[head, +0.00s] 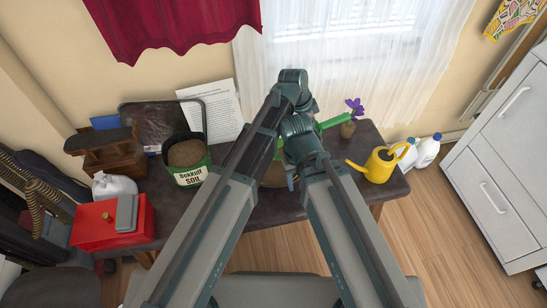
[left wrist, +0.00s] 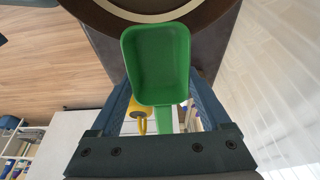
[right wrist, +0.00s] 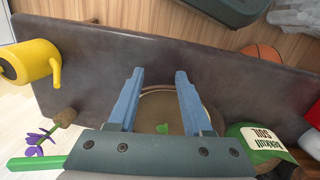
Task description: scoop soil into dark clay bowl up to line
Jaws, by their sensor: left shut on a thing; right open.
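The dark clay bowl (right wrist: 160,91) stands on the table, mostly hidden behind my arms in the head view. In the left wrist view its dark curved side (left wrist: 207,22) with a pale line crosses the top. My left gripper (left wrist: 160,108) is shut on the handle of a green scoop (left wrist: 157,60); the scoop's hollow looks empty and is close to the bowl. My right gripper (right wrist: 160,74) is open, its blue fingers over the bowl; contact cannot be told. A soil container (head: 192,175) holds brown soil (head: 187,153) to the left of my arms.
A red box (head: 112,222), a white bag (head: 117,186) and a wooden stand (head: 106,152) crowd the left end.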

